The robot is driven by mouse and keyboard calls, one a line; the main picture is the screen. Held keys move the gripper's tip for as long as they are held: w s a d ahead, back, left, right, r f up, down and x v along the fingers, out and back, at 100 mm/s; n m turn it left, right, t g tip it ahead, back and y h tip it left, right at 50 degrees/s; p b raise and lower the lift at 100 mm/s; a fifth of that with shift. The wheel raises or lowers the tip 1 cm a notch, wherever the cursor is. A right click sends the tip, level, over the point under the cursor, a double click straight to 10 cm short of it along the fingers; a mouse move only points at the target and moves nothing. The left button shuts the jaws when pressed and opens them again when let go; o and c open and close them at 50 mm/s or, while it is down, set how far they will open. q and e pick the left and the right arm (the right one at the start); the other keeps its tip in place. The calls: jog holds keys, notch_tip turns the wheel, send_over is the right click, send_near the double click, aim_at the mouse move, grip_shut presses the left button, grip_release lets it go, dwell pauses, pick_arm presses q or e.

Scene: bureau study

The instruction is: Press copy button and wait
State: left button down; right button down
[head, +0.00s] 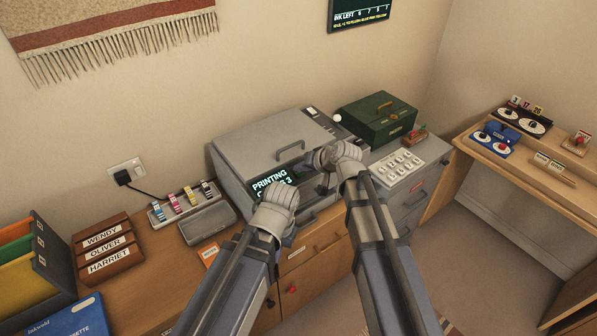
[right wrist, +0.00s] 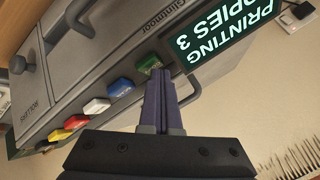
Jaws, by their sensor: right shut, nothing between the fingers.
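The grey copier (head: 262,132) stands on the wooden cabinet against the wall. Its display (head: 262,184) reads PRINTING and, partly hidden in the head view, a copies line. In the right wrist view the display (right wrist: 222,40) reads upside down PRINTING, COPIES 3. My right gripper (head: 314,160) is shut and empty at the copier's front. In the right wrist view its fingertips (right wrist: 154,74) are at a green button (right wrist: 149,62) beside the display; contact and any label cannot be told. My left arm ends before the copier; its fingers are not clearly shown.
A row of coloured buttons (right wrist: 97,105) runs along the copier panel. A dark green box (head: 377,118) and a pale keypad (head: 397,168) stand to the right. Ink cartridges (head: 182,199), a grey tray (head: 207,222) and name-labelled wooden holders (head: 104,245) stand left. Floor is clear at right.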

aim_at(301, 174)
jog(key=shift+r, duration=0.15)
jog(key=shift+r+p, duration=0.75)
jog(key=shift+p, duration=0.1)
notch_tip(301, 174, up, 6)
jog(key=p, duration=0.6)
dwell(0.4)
jog(key=s+d+f+n+g+h, duration=0.1)
jog(key=s+f+g+h, duration=0.1)
jog(key=s, duration=0.6)
jog(key=s+d+f+n+g+h, duration=0.2)
jog(key=s+h, duration=0.1)
jog(key=s, duration=0.6)
jog(key=s+d+f+n+g+h, duration=0.1)
jog(key=s+d+f+g+h, duration=0.1)
jog(key=s, duration=0.6)
jog(key=shift+s+d+f+g+h, duration=0.3)
jog(key=shift+s+g, duration=0.1)
jog(key=shift+g, duration=0.2)
